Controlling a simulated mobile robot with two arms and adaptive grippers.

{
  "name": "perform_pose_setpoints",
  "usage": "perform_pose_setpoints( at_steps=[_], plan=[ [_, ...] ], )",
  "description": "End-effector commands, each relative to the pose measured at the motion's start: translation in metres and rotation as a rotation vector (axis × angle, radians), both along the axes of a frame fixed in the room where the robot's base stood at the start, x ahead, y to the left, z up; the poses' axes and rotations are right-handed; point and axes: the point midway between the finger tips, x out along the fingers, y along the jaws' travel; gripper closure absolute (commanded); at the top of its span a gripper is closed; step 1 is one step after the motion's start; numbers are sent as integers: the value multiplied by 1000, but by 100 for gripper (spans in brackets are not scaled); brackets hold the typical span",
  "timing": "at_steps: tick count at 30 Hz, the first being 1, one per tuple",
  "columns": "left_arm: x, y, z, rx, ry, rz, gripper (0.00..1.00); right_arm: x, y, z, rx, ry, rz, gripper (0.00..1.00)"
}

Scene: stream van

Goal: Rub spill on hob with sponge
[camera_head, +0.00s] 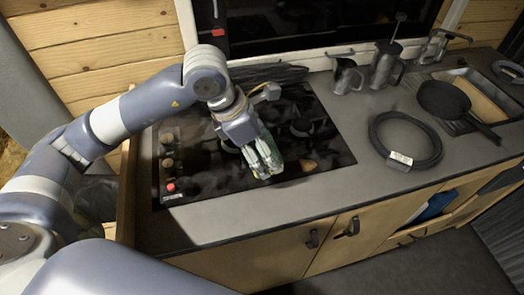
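The hob (205,160) is a black glass panel set in the grey counter, with knobs along its left side. A small orange-brown patch (308,165) on its front right part looks like the spill. My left gripper (262,160) reaches down over the front middle of the hob, just left of this patch. Its fingers are closed around a small greenish-yellow thing, which looks like the sponge (273,158); the fingers hide most of it. I cannot tell whether the sponge touches the glass. My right gripper is not in view.
A coiled black hose (436,155) lies on the counter right of the hob. A metal jug (346,76) and a press pot (385,66) stand behind it. A black pan (444,99) rests by the sink. The counter's front strip is clear.

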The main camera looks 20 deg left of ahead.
Motion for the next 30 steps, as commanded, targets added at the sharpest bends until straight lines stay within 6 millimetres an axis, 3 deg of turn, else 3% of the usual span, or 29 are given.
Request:
perform_pose_setpoints(
  at_steps=[8, 18, 30],
  plan=[
    [0, 0, 2, -1, -1, -1, 60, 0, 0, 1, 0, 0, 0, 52],
    [0, -1, 29, -2, -1, -2, 60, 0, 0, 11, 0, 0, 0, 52],
    [0, 0, 29, -1, 0, -1, 60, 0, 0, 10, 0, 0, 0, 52]
  ],
)
